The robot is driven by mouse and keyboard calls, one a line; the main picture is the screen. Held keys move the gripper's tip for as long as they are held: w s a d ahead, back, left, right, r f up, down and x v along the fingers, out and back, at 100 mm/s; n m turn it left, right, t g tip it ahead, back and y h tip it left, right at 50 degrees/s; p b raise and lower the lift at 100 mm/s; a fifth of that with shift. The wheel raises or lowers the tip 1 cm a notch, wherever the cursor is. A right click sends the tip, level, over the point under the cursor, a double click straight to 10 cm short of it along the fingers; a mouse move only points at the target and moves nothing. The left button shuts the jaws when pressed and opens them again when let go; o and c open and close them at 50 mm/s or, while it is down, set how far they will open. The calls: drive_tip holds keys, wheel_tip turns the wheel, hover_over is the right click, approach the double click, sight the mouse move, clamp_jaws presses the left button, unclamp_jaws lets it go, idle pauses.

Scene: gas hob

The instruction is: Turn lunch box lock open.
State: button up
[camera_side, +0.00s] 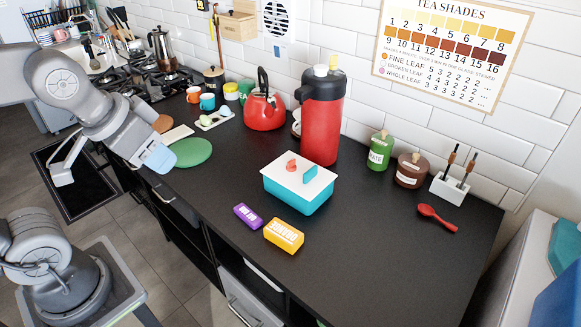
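The lunch box (298,200) is a teal box with a white lid (316,188), and it stands upright on the dark counter near the middle. A small red piece (291,165), which looks like the lock, sits on the lid beside a teal upright tab (309,173). Which way the lock is turned is too small to tell. My gripper (111,167) is at the left, by the counter's front edge, well apart from the box. Its two fingers are spread wide with nothing visible between them.
A purple box (247,215) and a yellow box (283,236) lie in front of the lunch box. A tall red flask (321,130) stands close behind it, with a red kettle (264,113) farther left. A green round board (191,152) lies near my gripper. The counter's right front is clear.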

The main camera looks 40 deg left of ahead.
drive_tip(key=w+r+g, duration=0.1)
drive_tip(key=w+r, duration=0.2)
drive_tip(key=w, duration=0.4)
drive_tip(key=g, duration=0.5)
hover_over(290, 161)
wheel_tip(290, 161, down, 13)
wheel_tip(290, 161, down, 13)
drive_tip(key=shift+r, duration=0.15)
drive_tip(key=shift+c, duration=0.3)
clamp_jaws()
